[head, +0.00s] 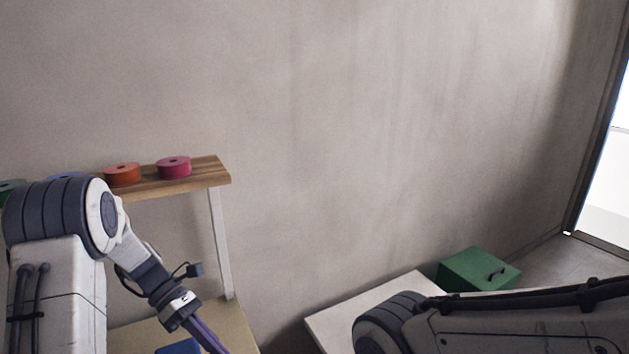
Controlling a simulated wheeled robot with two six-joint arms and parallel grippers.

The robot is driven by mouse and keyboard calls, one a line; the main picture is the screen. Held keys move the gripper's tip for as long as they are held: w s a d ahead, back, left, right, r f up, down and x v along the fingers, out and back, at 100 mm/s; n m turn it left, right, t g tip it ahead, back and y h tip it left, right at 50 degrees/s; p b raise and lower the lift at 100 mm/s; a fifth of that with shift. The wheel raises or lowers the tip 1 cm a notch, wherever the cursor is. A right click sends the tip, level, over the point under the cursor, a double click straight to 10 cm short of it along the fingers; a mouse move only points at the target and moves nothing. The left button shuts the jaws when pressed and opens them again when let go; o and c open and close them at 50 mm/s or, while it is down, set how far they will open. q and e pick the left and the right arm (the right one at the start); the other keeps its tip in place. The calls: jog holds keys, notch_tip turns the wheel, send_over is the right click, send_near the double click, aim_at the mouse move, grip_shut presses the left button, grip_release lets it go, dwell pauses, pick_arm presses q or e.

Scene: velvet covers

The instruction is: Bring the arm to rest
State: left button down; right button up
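My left arm (105,220) comes in from the left, with its elbow raised and its forearm pointing down to the right. My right arm (490,318) lies across the bottom right, over the white table. Its gripper is not in the picture.
A wooden shelf (207,171) at the left bears a pink spool (173,167), an orange one (122,174), and partly hidden blue and green ones. A green box (478,268) with a dark handle stands beyond the white table (340,314). A blue thing (178,346) lies low left.

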pick_arm(q)
jog(key=s+d+r+m+t+y, duration=0.2)
jog(key=s+d+m+y, duration=0.2)
jog(key=m, duration=0.9)
jog(key=s+d+r+m+t+y, duration=0.2)
jog(key=s+d+r+m+y, duration=0.1)
jog(key=s+d+m, duration=0.7)
jog(key=s+m+y, duration=0.1)
jog(key=s+m, duration=0.3)
jog(key=s, duration=0.1)
jog(key=shift+s+d+r+t, duration=0.3)
jog(key=shift+d+r, duration=0.05)
